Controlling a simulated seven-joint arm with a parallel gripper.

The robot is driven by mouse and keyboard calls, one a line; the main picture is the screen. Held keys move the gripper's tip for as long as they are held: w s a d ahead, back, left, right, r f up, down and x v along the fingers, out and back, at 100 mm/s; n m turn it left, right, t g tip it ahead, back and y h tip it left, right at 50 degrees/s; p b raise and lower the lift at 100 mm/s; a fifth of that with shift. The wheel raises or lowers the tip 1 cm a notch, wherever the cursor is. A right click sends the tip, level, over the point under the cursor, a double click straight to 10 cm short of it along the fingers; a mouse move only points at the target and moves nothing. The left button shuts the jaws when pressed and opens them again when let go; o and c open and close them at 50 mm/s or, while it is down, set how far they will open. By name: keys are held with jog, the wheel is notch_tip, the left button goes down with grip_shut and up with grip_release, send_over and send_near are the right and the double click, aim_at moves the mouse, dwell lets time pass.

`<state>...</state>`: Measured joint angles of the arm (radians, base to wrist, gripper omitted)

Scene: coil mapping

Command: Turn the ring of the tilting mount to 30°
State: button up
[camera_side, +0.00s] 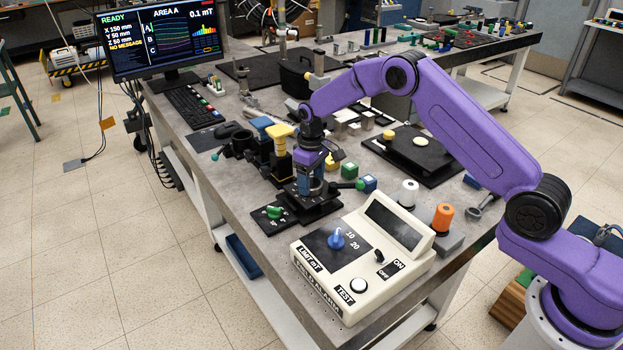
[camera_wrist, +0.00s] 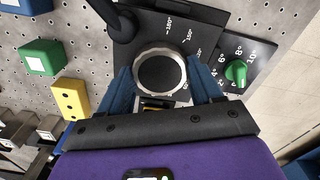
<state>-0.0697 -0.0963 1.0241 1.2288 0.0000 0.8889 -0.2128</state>
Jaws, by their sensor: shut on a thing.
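The ring (camera_wrist: 160,52) has a pale ribbed metal rim around a dark centre and shows in the wrist view. The tilting mount (camera_wrist: 187,17) is a black plate with white degree marks beside the ring; the ring's setting cannot be read. My gripper (camera_wrist: 160,80) has a blue finger on each side of the ring and is shut on it. In the side view my gripper (camera_side: 311,180) points down over the mount and hides the ring. A green knob (camera_wrist: 236,71) sits beside a small degree scale on the mount; it also shows in the side view (camera_side: 274,212).
A cream alarm box (camera_side: 345,287) with a blue knob (camera_side: 337,239) stands in front of the mount. Green (camera_wrist: 42,57) and yellow (camera_wrist: 71,98) blocks lie left in the wrist view. White (camera_side: 408,193) and orange (camera_side: 442,218) spools stand to the right. A yellow-topped post (camera_side: 280,137) rises behind.

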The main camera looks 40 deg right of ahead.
aim_at(311, 183)
jog(key=shift+m, duration=0.3)
jog(key=o, duration=1.1)
jog(key=shift+c, duration=0.2)
jog(key=shift+r, duration=0.1)
notch_tip(311, 183, up, 17)
jog(key=shift+r, duration=0.15)
